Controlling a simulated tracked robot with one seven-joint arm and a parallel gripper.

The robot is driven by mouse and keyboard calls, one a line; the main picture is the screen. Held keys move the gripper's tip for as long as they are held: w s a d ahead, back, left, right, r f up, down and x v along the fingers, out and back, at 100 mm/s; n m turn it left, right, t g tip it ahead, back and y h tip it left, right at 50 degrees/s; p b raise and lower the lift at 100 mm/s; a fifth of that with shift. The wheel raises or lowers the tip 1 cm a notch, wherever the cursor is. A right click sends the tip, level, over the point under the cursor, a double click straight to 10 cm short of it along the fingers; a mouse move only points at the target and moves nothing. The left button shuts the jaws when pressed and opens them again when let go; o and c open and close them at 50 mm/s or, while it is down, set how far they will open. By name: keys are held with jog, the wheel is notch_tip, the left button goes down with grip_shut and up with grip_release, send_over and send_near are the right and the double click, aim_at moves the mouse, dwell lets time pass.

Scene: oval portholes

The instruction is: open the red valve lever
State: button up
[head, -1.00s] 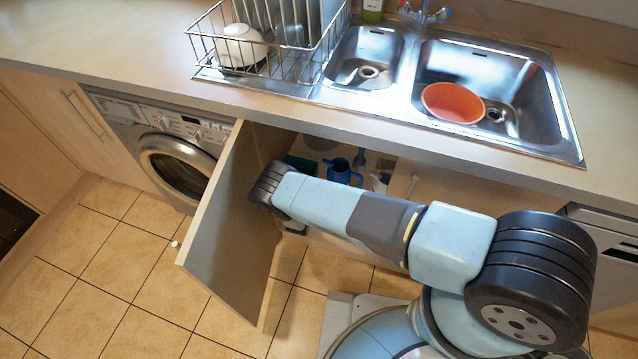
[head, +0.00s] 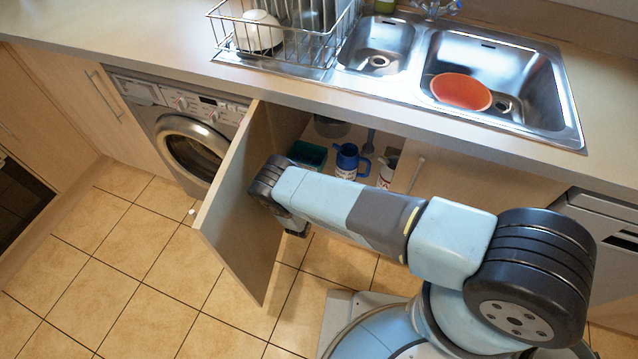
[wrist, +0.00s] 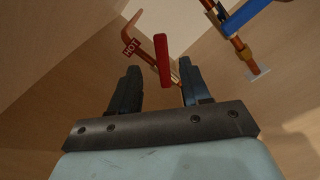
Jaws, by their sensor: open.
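The red valve lever (wrist: 162,60) shows in the wrist view as a flat red bar, upright in the picture, on a copper pipe (wrist: 184,80). The lever appears between and beyond the fingertips; I cannot tell the exact gap. In the head view the lever is hidden, and my arm reaches into the open cupboard under the sink, with the gripper mostly hidden.
A blue lever (wrist: 246,17) sits on another copper pipe at upper right. The cupboard door (head: 245,205) stands open left of my arm. A blue jug (head: 347,160), a green tub (head: 308,154) and a white bottle (head: 387,171) stand inside. The counter (head: 150,60) overhangs.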

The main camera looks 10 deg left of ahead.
jog(key=shift+d, duration=0.15)
jog(key=s+n, duration=0.3)
jog(key=n, duration=1.5)
jog(key=s+n, duration=0.3)
jog(key=n, duration=1.4)
jog(key=w+d, duration=0.1)
jog(key=w, duration=1.1)
jog(key=shift+w+d, duration=0.2)
jog(key=shift+w, duration=0.15)
jog(key=shift+c, duration=0.4)
